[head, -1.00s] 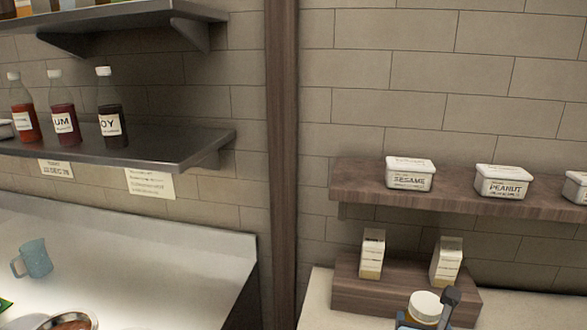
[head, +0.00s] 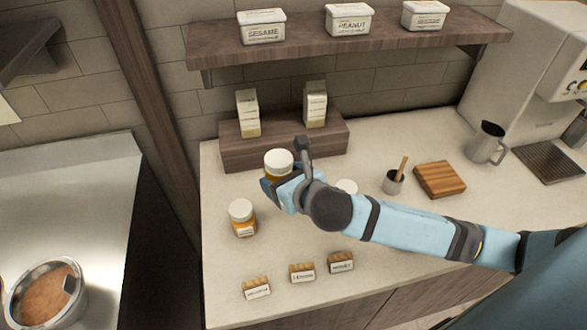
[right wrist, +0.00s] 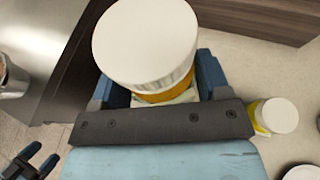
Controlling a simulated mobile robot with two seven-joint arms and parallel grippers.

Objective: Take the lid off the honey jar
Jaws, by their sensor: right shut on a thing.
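A jar with amber contents (right wrist: 165,95) and a white lid (head: 279,162) is in my right gripper (head: 276,188). I take it for the honey jar; its label is hidden. The lid (right wrist: 146,42) sits on the jar. In the right wrist view, the blue fingers of my right gripper are shut around the jar's body, below the lid. I cannot tell whether the jar is clear of the counter. My left gripper (right wrist: 40,158) shows small at the lower left of the right wrist view, apparently open and empty.
Another white-lidded jar (head: 242,218) stands left of my right gripper, and a white lid (head: 346,187) shows behind my right arm. Several small labelled blocks (head: 302,272) line the front. A wooden riser (head: 240,155) with two cartons stands behind. The counter's left edge is close.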

